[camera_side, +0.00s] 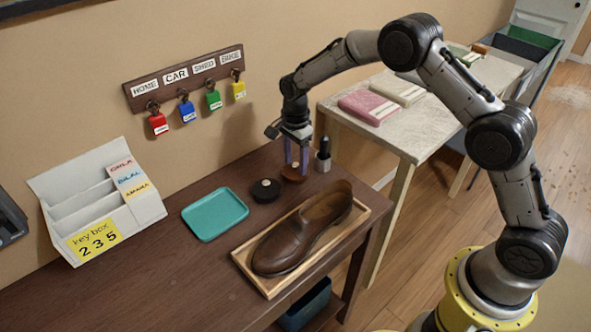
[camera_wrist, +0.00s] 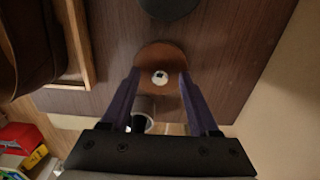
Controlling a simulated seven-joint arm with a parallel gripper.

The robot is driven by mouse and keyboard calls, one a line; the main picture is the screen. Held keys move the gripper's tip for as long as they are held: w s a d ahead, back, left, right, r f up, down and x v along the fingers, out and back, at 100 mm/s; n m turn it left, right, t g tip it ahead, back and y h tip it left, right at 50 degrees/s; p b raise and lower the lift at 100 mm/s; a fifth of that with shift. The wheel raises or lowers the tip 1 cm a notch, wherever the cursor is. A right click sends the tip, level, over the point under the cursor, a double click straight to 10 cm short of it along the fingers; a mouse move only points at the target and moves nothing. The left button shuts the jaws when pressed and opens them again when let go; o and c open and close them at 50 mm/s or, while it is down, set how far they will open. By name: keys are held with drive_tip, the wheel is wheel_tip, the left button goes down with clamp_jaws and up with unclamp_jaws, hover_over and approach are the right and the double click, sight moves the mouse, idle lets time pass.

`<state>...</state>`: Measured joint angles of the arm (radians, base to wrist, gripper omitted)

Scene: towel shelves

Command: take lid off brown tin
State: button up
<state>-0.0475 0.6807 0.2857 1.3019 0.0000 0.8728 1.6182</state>
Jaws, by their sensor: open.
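The brown tin (camera_side: 292,176) stands on the dark wooden table, behind the shoe. In the wrist view its round brown lid (camera_wrist: 158,57) shows from above with a pale knob (camera_wrist: 160,78) at its middle. My gripper (camera_side: 296,167) points down over the tin with its purple fingers apart. In the wrist view the fingers of my gripper (camera_wrist: 159,76) are on either side of the knob, over the lid. Nothing is held. Whether the fingertips touch the lid cannot be told.
A black tin (camera_side: 265,190) with a pale knob stands close to the left. A small dark bottle (camera_side: 323,155) stands close to the right. A brown shoe (camera_side: 300,235) lies in a wooden tray (camera_side: 268,290) in front. A teal tray (camera_side: 214,214) is farther left.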

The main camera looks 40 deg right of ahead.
sight(295, 164)
drive_tip(key=shift+f, duration=0.1)
drive_tip(key=shift+c, duration=0.2)
clamp_jaws()
drive_tip(key=shift+r, duration=0.55)
wheel_tip(295, 164, up, 2)
drive_tip(key=shift+r, duration=0.1)
drive_tip(key=s+r, duration=0.9)
drive_tip(key=s, duration=0.5)
drive_tip(key=shift+d+r, duration=0.35)
drive_tip(key=shift+r, duration=0.05)
